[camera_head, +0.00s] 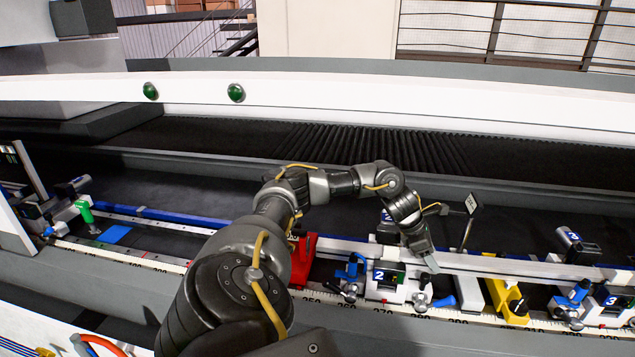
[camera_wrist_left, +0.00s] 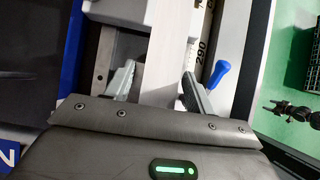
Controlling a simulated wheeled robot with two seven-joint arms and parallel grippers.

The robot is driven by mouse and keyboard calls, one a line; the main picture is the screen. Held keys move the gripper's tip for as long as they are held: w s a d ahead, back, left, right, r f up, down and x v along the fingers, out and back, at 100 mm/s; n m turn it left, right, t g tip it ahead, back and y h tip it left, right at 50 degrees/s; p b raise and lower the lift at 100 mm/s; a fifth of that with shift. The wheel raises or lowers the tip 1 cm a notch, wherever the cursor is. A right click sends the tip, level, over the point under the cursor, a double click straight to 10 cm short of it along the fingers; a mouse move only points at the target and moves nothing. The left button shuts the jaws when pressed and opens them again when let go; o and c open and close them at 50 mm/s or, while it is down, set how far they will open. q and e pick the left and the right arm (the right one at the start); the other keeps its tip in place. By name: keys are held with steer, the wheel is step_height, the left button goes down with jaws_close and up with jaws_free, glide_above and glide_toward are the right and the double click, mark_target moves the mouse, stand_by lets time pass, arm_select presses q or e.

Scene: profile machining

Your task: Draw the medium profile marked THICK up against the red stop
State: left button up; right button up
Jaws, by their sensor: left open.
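A long white profile (camera_head: 500,264) lies lengthwise along the machine bed, running from near the red stop toward the right edge. The red stop (camera_head: 302,262) stands on the bed left of centre, partly hidden by my left arm. My left gripper (camera_head: 430,262) points down at the profile, above and just right of the clamp marked 2. In the left wrist view, its open fingers (camera_wrist_left: 157,74) stand apart with the white profile (camera_wrist_left: 165,30) between them. I cannot tell whether they touch it. No THICK marking is readable.
Clamp 2 (camera_head: 388,278) and clamp 3 (camera_head: 603,302) stand along the front ruler. A yellow block (camera_head: 511,300) sits between them. A blue lever (camera_wrist_left: 217,73) is close to the right finger.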

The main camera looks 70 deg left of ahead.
arm_select(q)
steer(key=c, duration=0.9)
steer(key=shift+w+r, duration=0.15)
steer(key=shift+r, duration=0.1)
steer(key=shift+c, duration=0.7)
steer(key=shift+f, duration=0.1)
steer(key=shift+s+d+f, duration=0.1)
steer(key=shift+s+d, duration=0.1)
